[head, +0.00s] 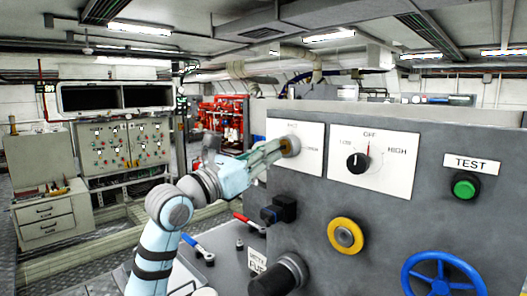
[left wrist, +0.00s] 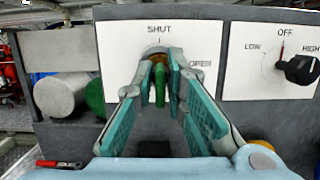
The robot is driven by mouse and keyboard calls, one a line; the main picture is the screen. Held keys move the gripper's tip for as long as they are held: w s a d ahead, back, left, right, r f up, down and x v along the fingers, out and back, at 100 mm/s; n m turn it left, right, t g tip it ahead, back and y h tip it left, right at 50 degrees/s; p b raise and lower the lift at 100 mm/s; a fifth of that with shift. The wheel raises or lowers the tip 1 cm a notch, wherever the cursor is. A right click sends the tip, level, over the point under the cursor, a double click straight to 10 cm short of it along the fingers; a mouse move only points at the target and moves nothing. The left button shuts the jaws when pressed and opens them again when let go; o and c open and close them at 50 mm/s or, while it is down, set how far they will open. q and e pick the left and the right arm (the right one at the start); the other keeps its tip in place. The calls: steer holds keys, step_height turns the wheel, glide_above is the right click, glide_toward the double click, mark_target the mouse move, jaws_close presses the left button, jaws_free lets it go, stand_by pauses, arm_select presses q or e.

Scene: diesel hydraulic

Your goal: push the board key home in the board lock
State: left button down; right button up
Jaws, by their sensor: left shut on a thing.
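The board lock (head: 291,146) is a round brass-coloured fitting on a white plate on the grey board. In the left wrist view the lock (left wrist: 158,52) sits under the word SHUT, with OPEN to its right. My left gripper (head: 273,154) reaches it from the left, its fingers pointing at the lock. In the left wrist view its fingers (left wrist: 160,88) are shut on a narrow green piece, the board key (left wrist: 160,86), directly in front of the lock. The fingers hide the key's tip, so I cannot tell how deep it sits. My right gripper is out of view.
Right of the lock is a black knob (head: 357,160) marked LOW, OFF, HIGH. A black block (head: 279,209) and red-handled lever (head: 248,222) lie below my gripper.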

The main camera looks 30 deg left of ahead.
arm_select(q)
steer(key=shift+w+d+p, duration=0.25)
steer(key=shift+w+p, duration=0.1)
steer(key=shift+w, duration=0.3)
steer(key=c, duration=1.5)
jaws_free()
steer(key=shift+c, duration=0.2)
